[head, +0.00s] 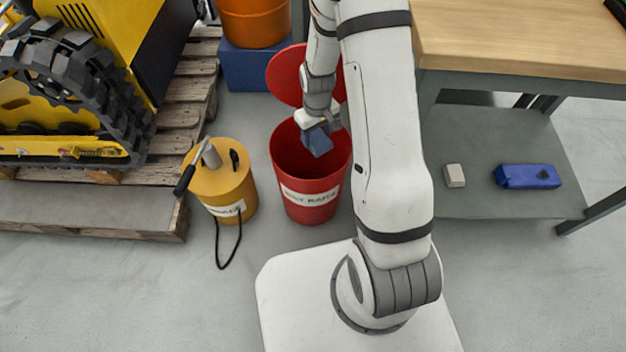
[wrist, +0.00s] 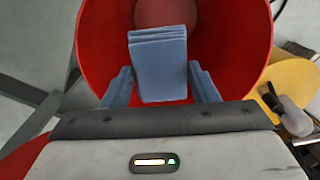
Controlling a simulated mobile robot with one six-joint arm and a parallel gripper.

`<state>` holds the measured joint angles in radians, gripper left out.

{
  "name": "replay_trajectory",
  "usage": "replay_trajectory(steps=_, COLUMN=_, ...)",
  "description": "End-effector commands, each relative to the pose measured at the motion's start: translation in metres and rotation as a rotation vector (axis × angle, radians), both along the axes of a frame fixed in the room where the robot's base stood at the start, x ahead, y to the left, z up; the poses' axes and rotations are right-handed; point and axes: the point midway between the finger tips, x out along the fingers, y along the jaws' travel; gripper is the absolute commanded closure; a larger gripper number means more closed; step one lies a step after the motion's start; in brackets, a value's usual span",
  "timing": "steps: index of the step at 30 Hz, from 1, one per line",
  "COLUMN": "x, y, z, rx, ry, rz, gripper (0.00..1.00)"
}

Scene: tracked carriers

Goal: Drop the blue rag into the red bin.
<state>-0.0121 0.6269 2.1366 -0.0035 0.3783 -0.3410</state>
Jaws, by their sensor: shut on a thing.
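The blue rag (head: 318,142) is a folded, grey-blue cloth. My gripper (head: 317,128) is shut on it and holds it over the open mouth of the red bin (head: 313,207). In the wrist view the rag (wrist: 160,66) sits between the two fingers of my gripper (wrist: 162,84), with the red wall of the bin (wrist: 104,42) around it. The bin stands upright on the floor with a white label on its front. Its round red lid (head: 285,76) is raised at the back. My arm hides part of the lid.
A yellow can (head: 228,186) with a black hose stands just left of the bin. A yellow tracked machine (head: 100,60) rests on a wooden pallet (head: 95,217). A wooden-topped bench (head: 520,40) stands at the right, with a blue object (head: 527,176) on its lower shelf.

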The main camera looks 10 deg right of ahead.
Motion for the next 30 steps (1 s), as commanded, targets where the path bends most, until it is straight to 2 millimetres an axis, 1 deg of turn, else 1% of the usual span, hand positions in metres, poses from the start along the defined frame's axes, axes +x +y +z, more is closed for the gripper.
replay_trajectory(steps=1, x=0.000, y=0.000, z=-0.005, rx=0.000, ry=-0.001, rz=0.000, gripper=0.68)
replay_trajectory(steps=2, x=0.000, y=0.000, z=-0.006, rx=0.000, ry=-0.001, rz=0.000, gripper=0.68)
replay_trajectory(steps=9, x=0.000, y=0.000, z=-0.005, rx=0.000, ry=-0.001, rz=0.000, gripper=0.68)
replay_trajectory(steps=10, x=0.000, y=0.000, z=-0.004, rx=0.000, ry=-0.001, rz=0.000, gripper=0.45)
replay_trajectory(steps=19, x=0.000, y=0.000, z=-0.004, rx=0.000, ry=-0.001, rz=0.000, gripper=0.21)
replay_trajectory(steps=26, x=0.000, y=0.000, z=-0.003, rx=0.000, ry=-0.001, rz=0.000, gripper=0.21)
replay_trajectory(steps=29, x=0.000, y=0.000, z=0.006, rx=0.000, ry=-0.002, rz=0.000, gripper=0.21)
replay_trajectory(steps=30, x=0.001, y=0.000, z=0.012, rx=0.000, ry=-0.002, rz=0.000, gripper=0.21)
